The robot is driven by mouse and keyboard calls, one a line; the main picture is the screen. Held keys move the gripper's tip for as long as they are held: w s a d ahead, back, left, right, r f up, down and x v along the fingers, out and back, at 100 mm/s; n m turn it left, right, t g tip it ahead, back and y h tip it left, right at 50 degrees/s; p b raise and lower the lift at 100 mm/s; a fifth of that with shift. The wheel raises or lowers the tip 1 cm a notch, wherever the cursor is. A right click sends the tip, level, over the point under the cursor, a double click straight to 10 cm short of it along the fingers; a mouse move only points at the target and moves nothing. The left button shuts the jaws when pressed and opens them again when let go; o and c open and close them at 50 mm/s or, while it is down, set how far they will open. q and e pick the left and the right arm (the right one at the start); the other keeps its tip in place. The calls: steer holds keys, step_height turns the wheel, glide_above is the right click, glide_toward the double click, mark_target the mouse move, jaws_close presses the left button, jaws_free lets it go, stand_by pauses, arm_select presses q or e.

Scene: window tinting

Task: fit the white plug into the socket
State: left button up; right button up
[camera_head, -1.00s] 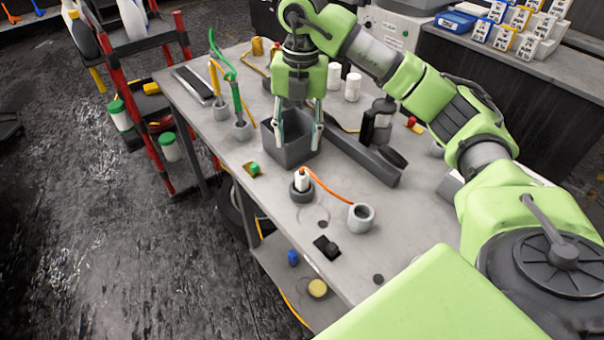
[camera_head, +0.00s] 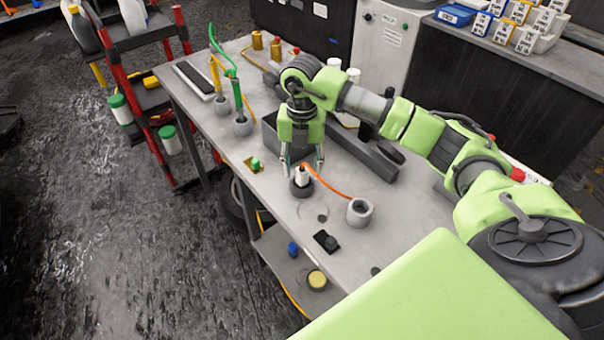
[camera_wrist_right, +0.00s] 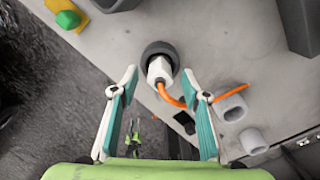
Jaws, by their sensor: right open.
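The white plug (camera_head: 301,174) stands upright in a dark round holder (camera_head: 301,190) on the table, with an orange cable (camera_head: 330,187) running from it to the right. In the right wrist view the plug (camera_wrist_right: 159,69) shows near the middle, with the dark round holder (camera_wrist_right: 160,50) around its far end. My right gripper (camera_head: 302,163) points down above the plug. In the wrist view its open fingers (camera_wrist_right: 159,80) stand on either side of the plug, apart from it. I cannot tell for sure which part is the socket. My left gripper is not in view.
A grey hollow cylinder (camera_head: 360,211) stands right of the plug. A small black block (camera_head: 326,241) lies nearer the front. Green and yellow upright pieces in grey holders (camera_head: 243,127) stand at the left.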

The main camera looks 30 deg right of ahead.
steer(key=shift+f, duration=0.65)
jaws_close()
steer(key=shift+r, duration=0.15)
